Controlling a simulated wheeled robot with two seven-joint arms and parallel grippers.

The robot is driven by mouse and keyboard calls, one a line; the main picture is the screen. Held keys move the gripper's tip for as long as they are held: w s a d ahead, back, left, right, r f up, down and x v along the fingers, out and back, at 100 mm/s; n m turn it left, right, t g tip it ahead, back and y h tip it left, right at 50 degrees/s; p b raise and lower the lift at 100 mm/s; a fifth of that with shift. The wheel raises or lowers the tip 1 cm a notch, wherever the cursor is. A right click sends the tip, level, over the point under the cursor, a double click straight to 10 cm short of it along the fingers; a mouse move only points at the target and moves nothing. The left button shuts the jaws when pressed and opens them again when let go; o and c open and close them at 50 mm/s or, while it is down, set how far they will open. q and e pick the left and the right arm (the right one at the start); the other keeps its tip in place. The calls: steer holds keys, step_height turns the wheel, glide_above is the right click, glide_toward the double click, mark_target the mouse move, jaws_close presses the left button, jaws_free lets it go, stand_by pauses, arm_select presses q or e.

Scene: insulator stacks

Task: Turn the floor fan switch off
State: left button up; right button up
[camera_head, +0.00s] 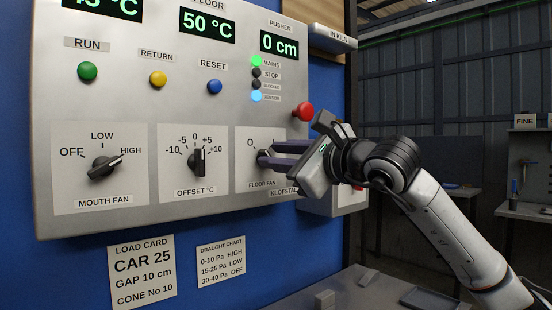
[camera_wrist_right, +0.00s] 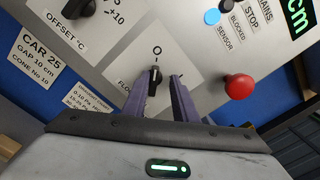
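The floor fan switch (camera_head: 263,154) is a small black knob on a pale plate at the lower right of the control panel, marked O at its upper left. It also shows in the right wrist view (camera_wrist_right: 155,76), just below the O. My right gripper (camera_head: 269,156) reaches in from the right with its two purple fingers at the knob. In the right wrist view the fingers (camera_wrist_right: 160,80) stand apart on either side of the knob, with a gap by the right finger. The knob's exact pointing is hard to tell. My left gripper is not in view.
The offset knob (camera_head: 197,162) and mouth fan knob (camera_head: 104,167) sit to the left on the panel (camera_head: 225,110). A red mushroom button (camera_head: 303,111) is close above my right gripper. A grey ledge (camera_head: 345,292) lies below the panel.

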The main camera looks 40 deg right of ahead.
steer(key=shift+w+a+f, duration=0.1)
steer(key=shift+a+f, duration=0.2)
steer(key=shift+f, duration=0.1)
steer(key=shift+w, duration=0.1)
steer(key=s+b, duration=0.2)
steer(key=s, duration=0.8)
steer(key=shift+s+d, duration=0.15)
steer(key=shift+d, duration=0.2)
steer(key=shift+f, duration=0.1)
